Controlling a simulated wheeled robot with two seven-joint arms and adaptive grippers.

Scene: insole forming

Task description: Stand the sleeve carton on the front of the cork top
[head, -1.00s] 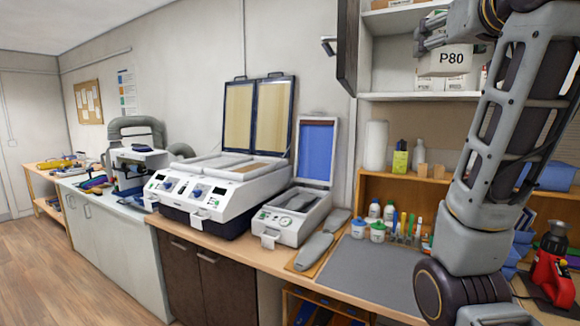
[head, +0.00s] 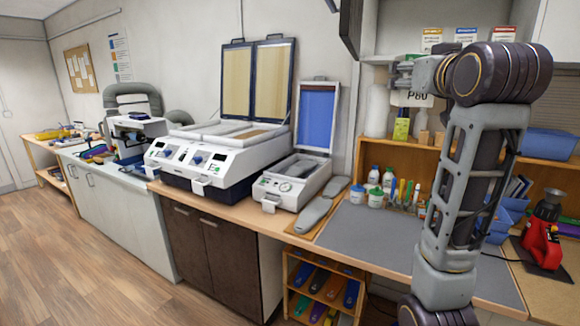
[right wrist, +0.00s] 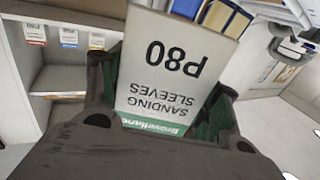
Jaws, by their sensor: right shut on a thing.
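The sleeve carton (head: 414,100) is a white box marked P80, held in the air in front of the back shelf in the head view. My right gripper (head: 404,76) is shut on it, and my arm hides part of it. In the right wrist view the carton (right wrist: 175,65) sits between the dark fingers of the gripper (right wrist: 162,100), its "Sanding Sleeves" print upside down in the picture. The cork top (head: 550,297) is the tan surface at the lower right of the head view, below and right of the carton. My left gripper is not in view.
A red machine (head: 543,240) stands at the back of the cork top. A grey mat (head: 375,235) lies left of my right arm. Bottles (head: 375,195), pens and blue bins (head: 505,215) line the back. The cork's visible front is clear.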

